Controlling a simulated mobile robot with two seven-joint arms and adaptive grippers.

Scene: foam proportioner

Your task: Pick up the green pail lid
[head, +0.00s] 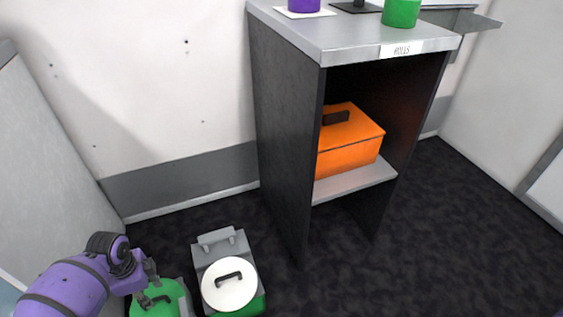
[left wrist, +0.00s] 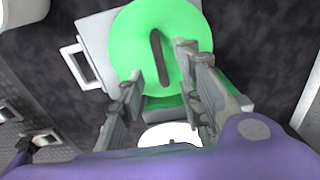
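The green pail lid (head: 158,303) is a round green disc with a dark bar handle, low on the left in the head view and partly covered by my arm. In the left wrist view the lid (left wrist: 130,40) lies over a grey piece, with its handle (left wrist: 160,55) running between my finger lines. My left gripper (head: 148,281) is above the lid. Its two fingers (left wrist: 162,68) are spread apart in the left wrist view, with nothing held between them. I cannot tell whether the fingertips touch the lid. My right gripper is in neither view.
A round white lid (head: 229,286) with a dark handle lies just right of the green one, on a grey piece (head: 220,244). A tall dark shelf unit (head: 283,120) holds an orange box (head: 349,152). Dark floor right of the lids is open.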

